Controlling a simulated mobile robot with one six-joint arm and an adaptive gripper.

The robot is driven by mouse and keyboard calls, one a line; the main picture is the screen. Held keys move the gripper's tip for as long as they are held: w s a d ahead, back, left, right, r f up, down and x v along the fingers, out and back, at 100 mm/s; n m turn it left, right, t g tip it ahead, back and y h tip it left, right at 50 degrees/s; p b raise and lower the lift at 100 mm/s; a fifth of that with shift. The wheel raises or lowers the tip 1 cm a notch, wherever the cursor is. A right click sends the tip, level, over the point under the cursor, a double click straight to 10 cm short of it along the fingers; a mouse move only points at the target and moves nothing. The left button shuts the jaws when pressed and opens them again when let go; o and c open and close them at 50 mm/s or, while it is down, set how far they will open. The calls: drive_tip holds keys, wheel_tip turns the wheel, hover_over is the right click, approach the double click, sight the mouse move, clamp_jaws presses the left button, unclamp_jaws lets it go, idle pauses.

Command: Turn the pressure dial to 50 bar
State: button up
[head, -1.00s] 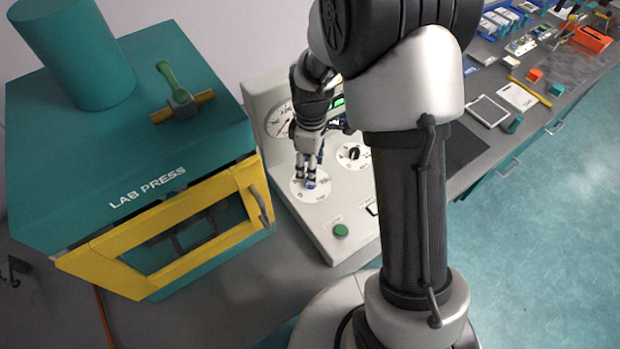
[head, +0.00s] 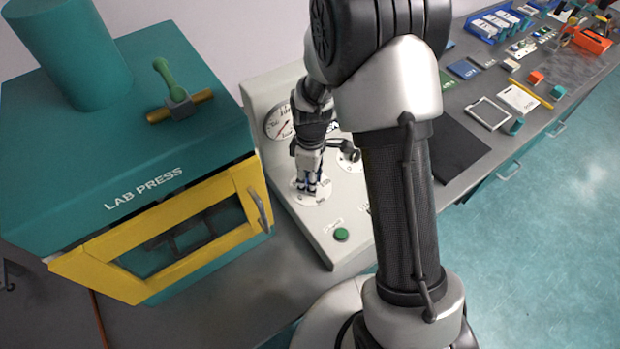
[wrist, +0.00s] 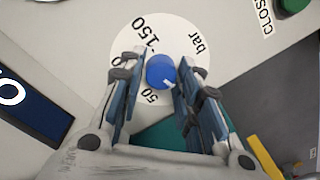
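The pressure dial is a white disc (wrist: 113,71) marked 50, 150 and bar, with a round blue knob (wrist: 162,72) at its centre. The knob's white mark points to the lower right in the wrist view, away from the 50 label at its lower left. In the head view the dial (head: 322,195) lies on the sloped panel, its knob mostly hidden by my fingers. My gripper (wrist: 160,70) is over the dial, one finger on each side of the knob. The fingers are open, with a gap on the left; contact on the right is unclear.
The teal lab press (head: 140,150) with its yellow door stands close on the left. A round gauge (head: 279,123) and a green button (head: 341,234) are on the same panel. My arm hides the panel's right part. Tools and trays lie along the bench to the right.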

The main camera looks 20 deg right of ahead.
drive_tip(key=c, duration=0.6)
drive_tip(key=shift+o, duration=0.2)
drive_tip(key=m, duration=0.3)
drive_tip(key=shift+m, duration=0.4)
drive_tip(key=m, duration=0.3)
drive_tip(key=shift+m+p, duration=0.3)
drive_tip(key=shift+p, duration=0.05)
drive_tip(key=m, duration=0.6)
drive_tip(key=shift+d+p, duration=0.1)
drive_tip(key=shift+p, duration=0.3)
drive_tip(key=shift+m, duration=0.3)
drive_tip(key=o, duration=1)
